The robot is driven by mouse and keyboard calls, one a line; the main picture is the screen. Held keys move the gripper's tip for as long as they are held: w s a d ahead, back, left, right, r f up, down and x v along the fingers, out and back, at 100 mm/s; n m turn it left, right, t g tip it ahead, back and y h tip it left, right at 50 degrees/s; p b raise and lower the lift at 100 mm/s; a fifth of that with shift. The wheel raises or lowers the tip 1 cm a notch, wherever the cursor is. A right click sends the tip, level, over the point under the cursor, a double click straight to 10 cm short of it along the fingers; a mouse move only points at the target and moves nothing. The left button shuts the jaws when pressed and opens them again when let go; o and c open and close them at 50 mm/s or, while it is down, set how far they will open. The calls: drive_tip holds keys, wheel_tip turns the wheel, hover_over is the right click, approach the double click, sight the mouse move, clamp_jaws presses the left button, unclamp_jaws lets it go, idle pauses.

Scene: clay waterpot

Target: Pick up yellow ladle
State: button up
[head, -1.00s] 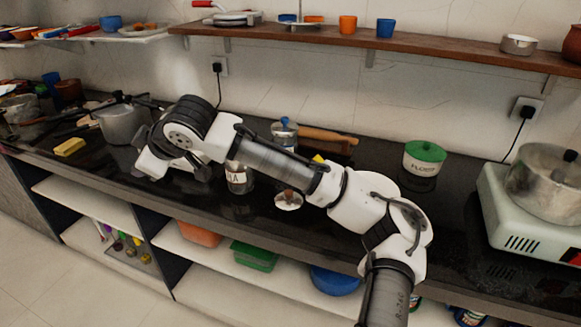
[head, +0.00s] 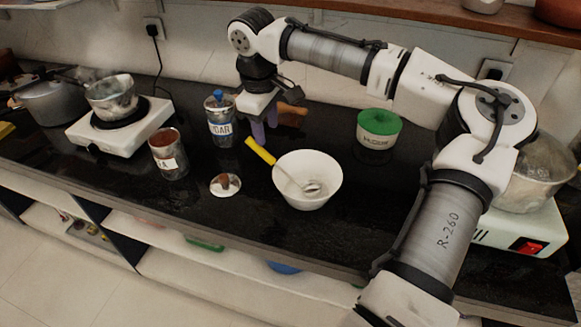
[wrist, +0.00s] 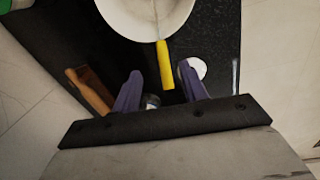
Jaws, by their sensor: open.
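The ladle has a yellow handle (head: 260,151) that sticks out over the left rim of a white bowl (head: 322,171). Its metal head (head: 311,187) rests inside the bowl. My gripper (head: 264,131) is open and empty, with purple fingers pointing down just behind the handle's end. In the wrist view, the yellow handle (wrist: 165,66) shows between the fingertips of my gripper (wrist: 159,72), apart from both fingers. The bowl (wrist: 147,12) is cut off at the top of that view, and the ladle's head is not clear there.
A sugar jar (head: 219,128) stands close left of my gripper. A brown wooden thing (head: 293,113) lies behind it. A labelled tin (head: 168,155) and small lid (head: 225,184) are left of the bowl. A green-lidded flour pot (head: 378,131) stands at right. The front counter is clear.

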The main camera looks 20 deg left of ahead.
sight(268, 155)
drive_tip(key=f, duration=0.3)
drive_tip(key=f+p, duration=0.1)
drive_tip(key=f, duration=0.3)
drive_tip(key=w+f+p, duration=0.1)
drive_tip(key=f, duration=0.3)
drive_tip(key=shift+s, duration=0.1)
drive_tip(key=shift+c, duration=0.4)
drive_tip(key=shift+r, duration=0.1)
clamp_jaws()
